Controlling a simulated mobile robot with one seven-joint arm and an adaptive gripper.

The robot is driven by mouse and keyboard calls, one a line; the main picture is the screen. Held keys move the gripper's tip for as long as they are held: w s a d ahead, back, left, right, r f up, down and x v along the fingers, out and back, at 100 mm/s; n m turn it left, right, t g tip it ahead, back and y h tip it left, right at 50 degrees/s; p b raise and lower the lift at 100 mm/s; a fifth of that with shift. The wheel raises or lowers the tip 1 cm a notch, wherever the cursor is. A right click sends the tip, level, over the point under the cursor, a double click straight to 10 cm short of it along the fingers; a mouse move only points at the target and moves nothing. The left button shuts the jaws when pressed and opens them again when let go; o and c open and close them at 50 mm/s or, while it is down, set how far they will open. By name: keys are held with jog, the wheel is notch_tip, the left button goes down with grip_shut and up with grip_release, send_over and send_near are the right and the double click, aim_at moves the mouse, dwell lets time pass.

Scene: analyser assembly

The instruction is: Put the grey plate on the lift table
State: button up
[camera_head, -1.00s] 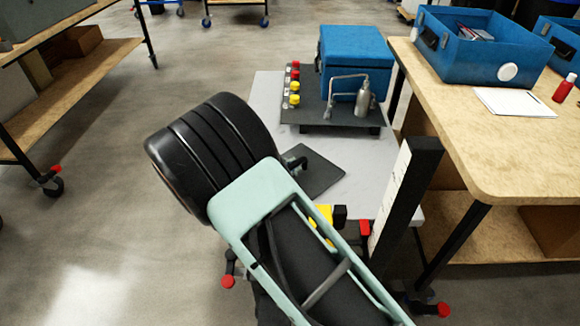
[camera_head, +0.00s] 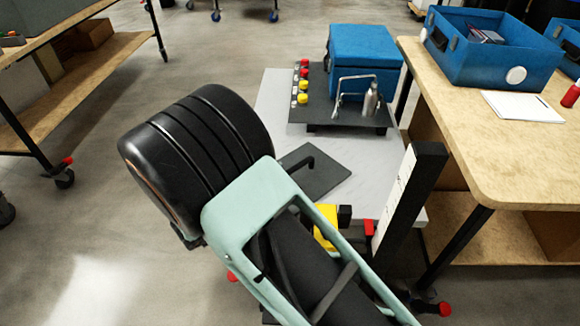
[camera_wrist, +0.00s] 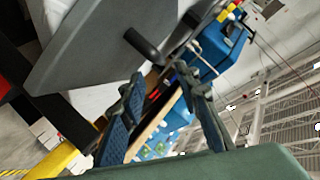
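The grey plate (camera_head: 318,180) lies flat over the pale top of the lift table (camera_head: 372,160) in the head view, partly hidden by my arm. Its black handle (camera_head: 298,166) stands up near its left side. In the wrist view the plate (camera_wrist: 85,45) fills the upper left, with its handle (camera_wrist: 143,45) above my fingers. My gripper (camera_wrist: 165,108) is open, with its two blue-grey fingers spread and empty. The handle is apart from the fingers. My gripper's fingers are hidden in the head view.
A dark board (camera_head: 340,110) with red and yellow knobs, a metal bottle and a blue box (camera_head: 365,60) stands on the table's back part. A black post (camera_head: 412,195) rises at its right. A wooden workbench (camera_head: 490,140) borders the right; open floor lies left.

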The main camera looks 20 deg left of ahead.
jog(key=shift+v, duration=1.5)
